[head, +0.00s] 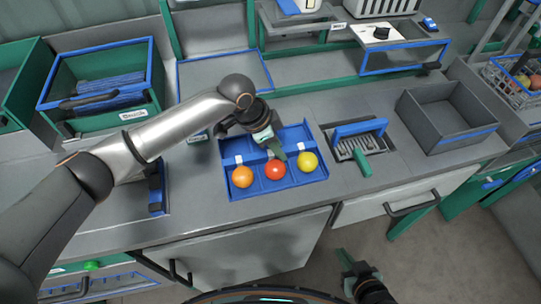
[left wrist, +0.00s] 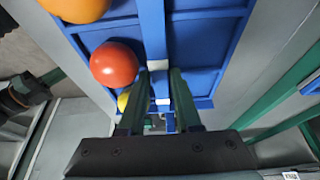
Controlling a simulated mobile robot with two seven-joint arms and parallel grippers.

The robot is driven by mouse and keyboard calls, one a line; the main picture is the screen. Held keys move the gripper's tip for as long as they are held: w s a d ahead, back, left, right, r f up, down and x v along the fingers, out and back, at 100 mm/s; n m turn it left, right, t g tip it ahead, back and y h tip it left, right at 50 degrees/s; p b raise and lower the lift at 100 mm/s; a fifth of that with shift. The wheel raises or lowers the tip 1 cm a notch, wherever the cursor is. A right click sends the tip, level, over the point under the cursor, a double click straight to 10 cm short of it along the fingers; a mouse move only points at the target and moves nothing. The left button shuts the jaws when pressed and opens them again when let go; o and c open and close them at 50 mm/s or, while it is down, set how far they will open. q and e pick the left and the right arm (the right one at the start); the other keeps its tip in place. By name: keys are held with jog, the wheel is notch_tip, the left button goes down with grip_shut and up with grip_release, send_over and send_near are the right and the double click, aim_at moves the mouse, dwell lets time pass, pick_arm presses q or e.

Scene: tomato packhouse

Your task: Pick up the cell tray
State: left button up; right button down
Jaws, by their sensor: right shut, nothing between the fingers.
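The blue cell tray (head: 312,178) lies on the grey bench, with an orange tomato (head: 242,176), a red tomato (head: 275,170) and a yellow tomato (head: 308,161) in its near cells. Its far cells show no tomatoes. My left gripper (head: 279,152) is down at the tray's middle divider, just behind the red tomato. In the left wrist view its green fingers (left wrist: 161,85) stand on both sides of the blue divider (left wrist: 153,30); whether they press on it is unclear. My right gripper (head: 350,263) is shut and empty, low in front of the bench.
A green crate (head: 120,118) stands at the back left. A drawer front with a dark handle (head: 411,207) is below the bench top.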

pick_arm(q)
jog(key=shift+f, duration=0.15)
dwell(0.3)
grip_shut()
